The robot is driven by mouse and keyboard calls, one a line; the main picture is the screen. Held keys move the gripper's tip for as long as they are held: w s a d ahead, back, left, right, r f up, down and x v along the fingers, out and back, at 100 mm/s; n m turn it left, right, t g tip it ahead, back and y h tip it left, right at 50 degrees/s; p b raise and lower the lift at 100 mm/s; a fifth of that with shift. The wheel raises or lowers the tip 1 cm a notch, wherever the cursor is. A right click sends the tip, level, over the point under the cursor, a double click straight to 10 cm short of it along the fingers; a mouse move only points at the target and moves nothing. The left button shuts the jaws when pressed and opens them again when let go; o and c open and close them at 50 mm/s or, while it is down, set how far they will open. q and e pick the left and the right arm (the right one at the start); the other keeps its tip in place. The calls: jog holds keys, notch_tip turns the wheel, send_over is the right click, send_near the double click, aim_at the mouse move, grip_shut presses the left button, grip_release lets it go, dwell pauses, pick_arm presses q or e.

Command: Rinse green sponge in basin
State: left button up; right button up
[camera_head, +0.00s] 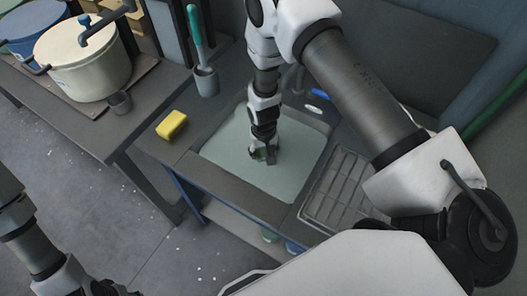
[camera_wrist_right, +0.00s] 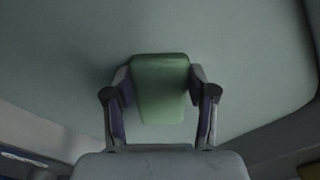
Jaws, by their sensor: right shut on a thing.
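The green sponge (camera_wrist_right: 160,85) is held between the two fingers of my right gripper (camera_wrist_right: 160,92) in the right wrist view. In the head view my right gripper (camera_head: 264,154) points down inside the basin (camera_head: 222,150), over its pale grey-green bottom. The sponge is mostly hidden there by the gripper. I cannot tell whether the sponge touches the bottom. My left arm shows at the lower left of the head view, but its fingertips are not in view.
A yellow sponge (camera_head: 171,125) lies on the counter left of the basin. Behind it stands a grey cup (camera_head: 207,81) with a green-handled brush. A ridged drainer (camera_head: 342,188) is right of the basin.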

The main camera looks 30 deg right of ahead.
notch_tip(320, 180, up, 12)
jog(key=p, duration=0.8)
